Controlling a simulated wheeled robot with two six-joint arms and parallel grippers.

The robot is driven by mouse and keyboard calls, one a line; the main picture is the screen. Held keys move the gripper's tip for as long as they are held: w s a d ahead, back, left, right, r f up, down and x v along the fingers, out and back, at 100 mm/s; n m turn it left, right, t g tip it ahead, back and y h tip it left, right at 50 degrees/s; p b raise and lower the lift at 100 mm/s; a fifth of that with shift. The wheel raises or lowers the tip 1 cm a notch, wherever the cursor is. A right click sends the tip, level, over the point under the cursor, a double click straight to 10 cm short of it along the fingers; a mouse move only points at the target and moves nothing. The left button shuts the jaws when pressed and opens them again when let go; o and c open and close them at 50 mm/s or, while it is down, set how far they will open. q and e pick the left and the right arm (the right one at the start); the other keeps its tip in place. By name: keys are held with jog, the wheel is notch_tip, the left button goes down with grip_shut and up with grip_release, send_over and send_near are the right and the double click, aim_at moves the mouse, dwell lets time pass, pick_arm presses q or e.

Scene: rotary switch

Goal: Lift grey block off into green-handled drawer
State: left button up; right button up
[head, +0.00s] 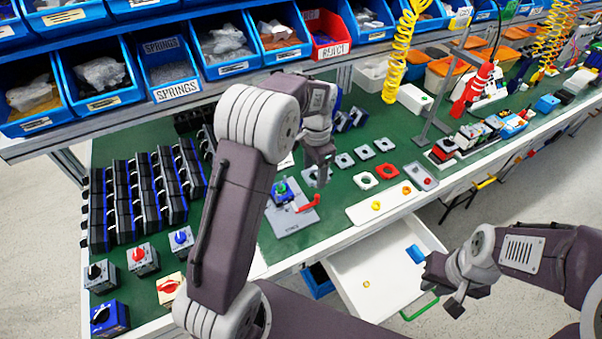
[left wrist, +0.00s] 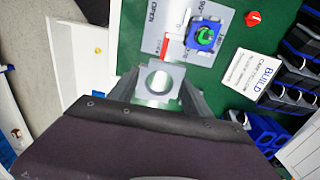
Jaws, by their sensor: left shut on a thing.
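The grey block, a square plate with a round hole, shows in the left wrist view (left wrist: 158,80). My left gripper is shut on it, one finger on each side; in the head view the gripper (head: 319,168) is over the green mat, behind the grey fixture. The white drawer (head: 350,283) with the green handle (head: 418,308) is pulled out below the bench front.
The grey fixture (head: 293,222) carries a blue switch with a green knob (head: 281,188) and a red lever (head: 308,203). Several grey plates (head: 363,152) and a white tray (head: 358,215) lie to the right. Racks of switches (head: 128,205) fill the left. Blue bins hang above.

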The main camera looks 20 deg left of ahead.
jog(key=shift+r, duration=0.15)
notch_tip(320, 180, up, 8)
jog(key=p, duration=0.8)
jog(key=shift+r, duration=0.15)
dwell(0.4)
dwell(0.4)
